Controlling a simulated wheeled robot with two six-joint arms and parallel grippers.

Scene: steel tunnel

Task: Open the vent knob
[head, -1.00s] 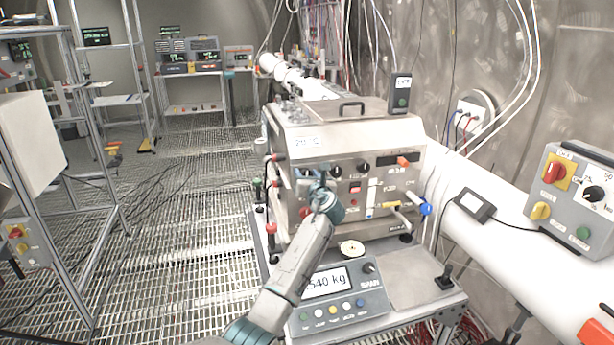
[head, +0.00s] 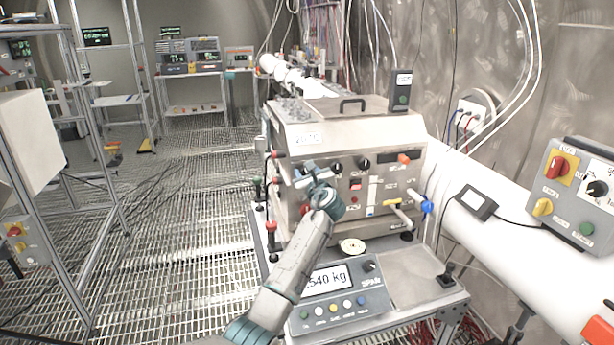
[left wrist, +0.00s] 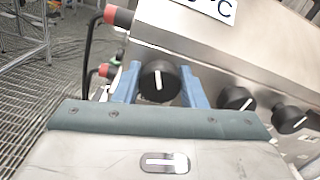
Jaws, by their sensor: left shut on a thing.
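The steel machine (head: 345,150) stands on a cart, with a front panel of black knobs, switches and coloured fittings. My left gripper (head: 310,170) reaches the upper left of this panel. In the left wrist view, its blue fingers (left wrist: 160,90) lie on either side of a black knob (left wrist: 158,78) with a white pointer line and are shut on it. The pointer stands nearly upright there. Two more black knobs (left wrist: 237,99) sit to the right, apart from the fingers. I cannot read a label on the held knob. My right gripper is not in view.
A scale display (head: 338,298) stands on the cart in front, near my left forearm. Red-tipped fittings (left wrist: 117,16) stick out at the machine's left edge. A thick white pipe (head: 520,250) and a grey control box (head: 580,195) are on the right. The grating floor at left is open.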

